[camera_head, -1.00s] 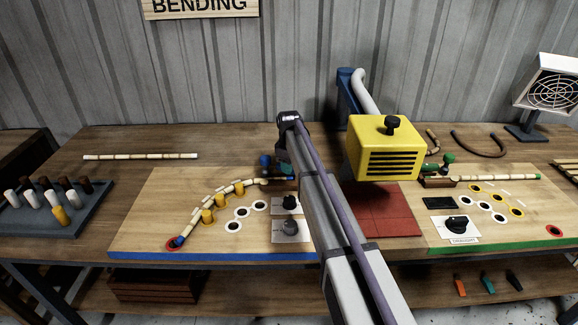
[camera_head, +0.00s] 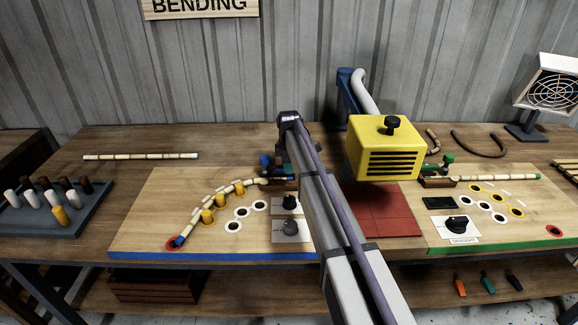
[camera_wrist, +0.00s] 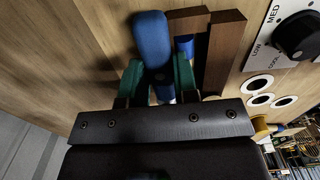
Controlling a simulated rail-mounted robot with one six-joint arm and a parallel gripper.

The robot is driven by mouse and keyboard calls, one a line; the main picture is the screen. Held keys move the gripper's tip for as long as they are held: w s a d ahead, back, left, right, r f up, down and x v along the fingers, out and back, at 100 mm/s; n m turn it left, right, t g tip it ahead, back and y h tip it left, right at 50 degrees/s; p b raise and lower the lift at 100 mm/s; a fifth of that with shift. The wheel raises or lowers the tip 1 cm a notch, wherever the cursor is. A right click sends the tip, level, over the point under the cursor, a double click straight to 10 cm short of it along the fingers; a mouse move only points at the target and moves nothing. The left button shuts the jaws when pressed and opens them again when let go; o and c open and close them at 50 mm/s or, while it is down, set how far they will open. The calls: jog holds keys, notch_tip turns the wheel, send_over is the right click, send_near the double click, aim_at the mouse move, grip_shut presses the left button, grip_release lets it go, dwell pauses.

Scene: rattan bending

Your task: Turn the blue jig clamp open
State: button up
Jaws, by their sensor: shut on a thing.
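The blue jig clamp handle (camera_wrist: 152,45) lies between the green fingers of my gripper (camera_wrist: 158,80) in the wrist view. My gripper is shut on it. The clamp's brown wooden block (camera_wrist: 224,50) is beside the handle. In the head view the blue clamp knob (camera_head: 265,161) shows just left of my arm, at the back of the blue-edged jig board (camera_head: 150,215). My arm hides part of the clamp and most of the gripper there. A rattan strip (camera_head: 222,195) lies curved along yellow pegs, with one end at the clamp block.
A dial panel (camera_head: 290,228) stands on the board close to my arm. A yellow heater box (camera_head: 384,148) hangs to the right of the arm. A green-edged board (camera_head: 490,235) is farther right. A peg tray (camera_head: 50,225) sits at far left.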

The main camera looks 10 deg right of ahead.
jog(key=o, duration=0.9)
notch_tip(320, 180, up, 11)
jog(key=p, duration=1)
jog(key=shift+f+p, duration=0.1)
jog(key=shift+p, duration=0.3)
jog(key=s+m, duration=0.5)
jog(key=s, duration=0.7)
jog(key=s+m, duration=0.5)
jog(key=s, duration=0.8)
jog(key=s+m, duration=0.6)
jog(key=s, duration=0.7)
